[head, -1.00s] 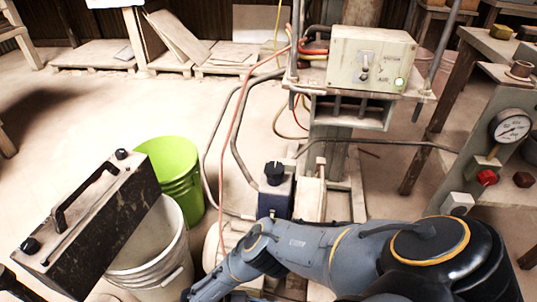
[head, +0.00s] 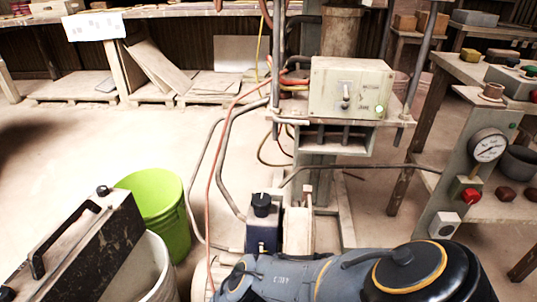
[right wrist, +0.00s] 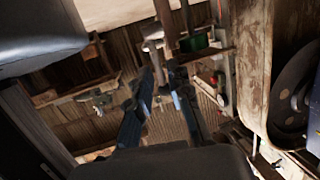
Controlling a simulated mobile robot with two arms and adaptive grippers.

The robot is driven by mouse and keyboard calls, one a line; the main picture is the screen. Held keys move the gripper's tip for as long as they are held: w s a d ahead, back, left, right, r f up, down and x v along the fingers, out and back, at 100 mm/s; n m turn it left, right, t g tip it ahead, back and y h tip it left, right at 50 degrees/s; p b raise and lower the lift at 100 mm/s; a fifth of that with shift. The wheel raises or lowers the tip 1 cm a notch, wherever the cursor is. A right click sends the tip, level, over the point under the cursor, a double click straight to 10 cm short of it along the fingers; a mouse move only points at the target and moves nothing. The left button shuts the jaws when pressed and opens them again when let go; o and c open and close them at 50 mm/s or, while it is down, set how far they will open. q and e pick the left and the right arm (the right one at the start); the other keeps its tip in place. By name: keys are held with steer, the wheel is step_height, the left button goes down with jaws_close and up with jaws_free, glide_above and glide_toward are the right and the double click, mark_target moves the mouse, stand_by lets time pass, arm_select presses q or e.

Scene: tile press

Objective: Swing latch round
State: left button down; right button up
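I cannot pick out a latch for certain in either view. A cream control box (head: 350,88) with a small lever switch and a lit green lamp stands on the press frame in the head view. My right arm crosses the bottom of the head view, and its gripper is out of that frame. In the right wrist view my right gripper (right wrist: 160,103) has two dark fingers with blue pads, set apart with a gap between them. I see nothing held in it. A rusty, worn panel (right wrist: 252,65) stands to its right. My left gripper is in neither view.
A green bucket (head: 160,205), a whitish bucket (head: 150,270) and a dark case with a handle (head: 85,250) stand at left. A pressure gauge (head: 488,145) and red button (head: 471,196) are on a post at right. Hoses run across the floor. Open floor lies left of the press.

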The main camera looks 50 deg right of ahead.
steer(key=v, duration=0.7)
steer(key=shift+a, duration=0.15)
steer(key=shift+w+r, duration=0.1)
stand_by(0.6)
